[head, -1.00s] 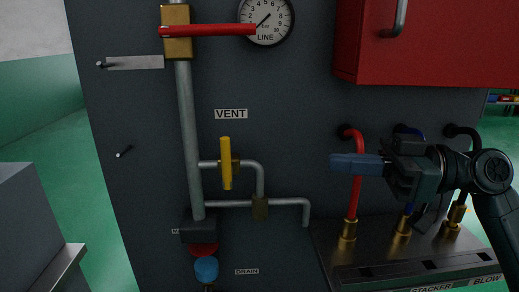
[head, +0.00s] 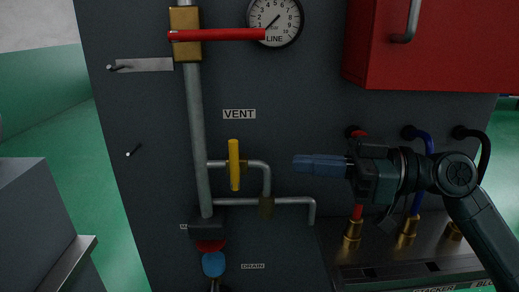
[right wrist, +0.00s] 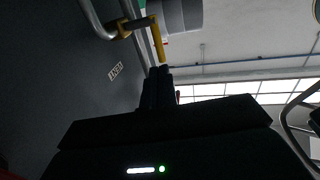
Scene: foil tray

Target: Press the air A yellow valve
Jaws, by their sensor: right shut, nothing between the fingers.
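The yellow valve handle (head: 234,165) stands upright on a brass fitting on the side pipe below the VENT label (head: 239,114). In the right wrist view the yellow handle (right wrist: 158,42) shows just beyond the fingertips, with its brass body beside it. My right gripper (head: 296,162) is shut and empty. Its blue fingers point left, at about the height of the handle, with a gap between them and the handle. It also shows dark in the right wrist view (right wrist: 158,72). My left gripper is in neither view.
A red lever (head: 218,35) sticks out across the pipe above, near the LINE gauge (head: 275,20). A red cabinet (head: 435,55) hangs at the upper right. Red, blue and black hoses rise from a metal ledge (head: 385,262) at the lower right. A blue knob (head: 213,264) is low on the pipe.

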